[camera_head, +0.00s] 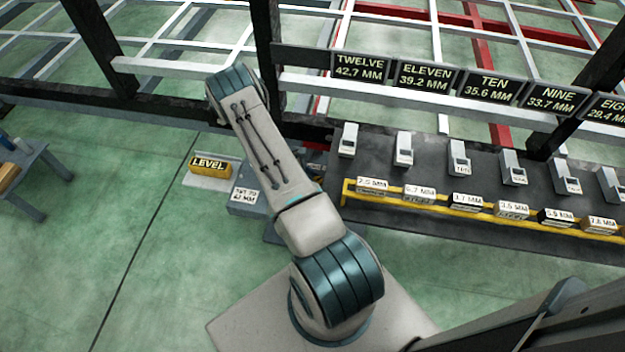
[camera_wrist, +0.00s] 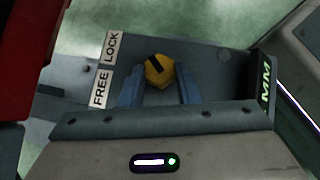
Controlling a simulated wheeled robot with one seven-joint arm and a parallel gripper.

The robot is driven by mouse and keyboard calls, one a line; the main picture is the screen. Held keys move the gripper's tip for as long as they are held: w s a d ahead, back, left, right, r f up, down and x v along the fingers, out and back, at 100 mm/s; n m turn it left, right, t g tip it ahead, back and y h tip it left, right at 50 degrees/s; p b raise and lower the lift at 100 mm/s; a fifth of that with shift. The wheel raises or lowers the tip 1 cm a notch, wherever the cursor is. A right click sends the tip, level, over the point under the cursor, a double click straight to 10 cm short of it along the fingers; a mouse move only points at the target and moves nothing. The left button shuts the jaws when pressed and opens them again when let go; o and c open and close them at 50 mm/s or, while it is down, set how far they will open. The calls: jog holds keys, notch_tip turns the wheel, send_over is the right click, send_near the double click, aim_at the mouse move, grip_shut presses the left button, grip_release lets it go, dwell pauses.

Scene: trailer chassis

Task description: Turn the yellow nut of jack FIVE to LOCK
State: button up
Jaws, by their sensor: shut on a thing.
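In the wrist view, the yellow nut (camera_wrist: 161,73) is a hex head with a black pointer mark on it. My gripper (camera_wrist: 158,88) has its two blue fingers on either side of the nut and is shut on it. The mark points toward the upper left. A white LOCK label (camera_wrist: 114,47) and, below it, a white FREE label (camera_wrist: 101,88) lie left of the nut on the grey plate (camera_wrist: 215,75). No jack number shows in the wrist view. In the head view my gripper and this nut are hidden.
A sign (camera_wrist: 266,85) reading MM stands at right in the wrist view. In the head view, signs such as TWELVE (camera_head: 358,66) hang on the chassis. A yellow rail (camera_head: 420,199) with several labelled blocks fronts a dark bench. A yellow LEVEL block (camera_head: 212,166) lies left of my arm.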

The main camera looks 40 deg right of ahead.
jog(key=shift+w, duration=0.1)
jog(key=o, duration=1)
jog(key=p+v, duration=0.2)
jog(key=v, duration=1.1)
jog(key=shift+w+a+r+p, duration=0.15)
jog(key=shift+a+r+p, duration=0.1)
jog(key=shift+a+p, duration=0.1)
